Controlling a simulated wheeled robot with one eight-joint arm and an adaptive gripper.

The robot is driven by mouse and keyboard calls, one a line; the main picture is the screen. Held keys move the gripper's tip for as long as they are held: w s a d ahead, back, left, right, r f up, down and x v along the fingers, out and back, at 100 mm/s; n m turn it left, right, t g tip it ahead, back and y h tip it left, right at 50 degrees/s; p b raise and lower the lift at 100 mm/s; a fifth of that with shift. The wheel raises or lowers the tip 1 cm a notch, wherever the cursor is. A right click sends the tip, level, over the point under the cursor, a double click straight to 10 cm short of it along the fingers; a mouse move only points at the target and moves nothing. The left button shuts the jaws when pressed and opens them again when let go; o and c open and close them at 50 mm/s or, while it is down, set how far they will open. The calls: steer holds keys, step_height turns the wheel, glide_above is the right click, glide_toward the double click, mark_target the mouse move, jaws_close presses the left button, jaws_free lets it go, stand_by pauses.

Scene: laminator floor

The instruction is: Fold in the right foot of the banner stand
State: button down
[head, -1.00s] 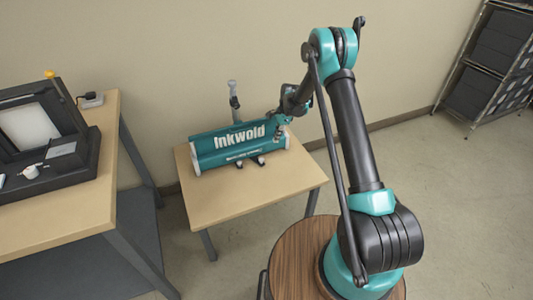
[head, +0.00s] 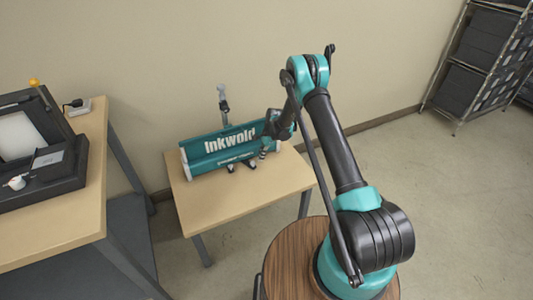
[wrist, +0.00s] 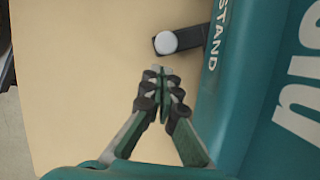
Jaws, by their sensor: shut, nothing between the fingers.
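The teal banner stand (head: 205,157) lettered "Inkwold" lies on a small wooden table (head: 215,210). In the head view two dark feet stick out from its front edge, the left foot (head: 232,167) and the right foot (head: 251,163). The wrist view shows one dark foot (wrist: 188,39) with a white round cap, standing out from the stand's teal side (wrist: 235,100). I cannot tell from that view alone which foot it is. My gripper (wrist: 157,70) is shut and empty, just short of that foot and apart from it. In the head view my gripper (head: 264,152) is at the stand's right end, partly hiding it.
A grey upright piece (head: 223,105) stands behind the banner stand. A larger table (head: 75,215) with a dark machine (head: 45,150) is at the left. A shelf rack with dark bins (head: 465,90) stands at the back right. The small table's front is clear.

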mark_target(248, 165)
steer(key=shift+s+a+f, duration=0.1)
steer(key=shift+s+a, duration=0.1)
steer(key=shift+a, duration=0.3)
steer(key=shift+a, duration=0.15)
steer(key=a+m, duration=0.1)
steer(key=m, duration=0.1)
steer(key=a, duration=0.1)
steer(key=shift+s+a+m+t, duration=0.25)
steer(key=shift+a+m+t, duration=0.05)
steer(key=shift+m+t, duration=0.1)
steer(key=shift+a, duration=0.7)
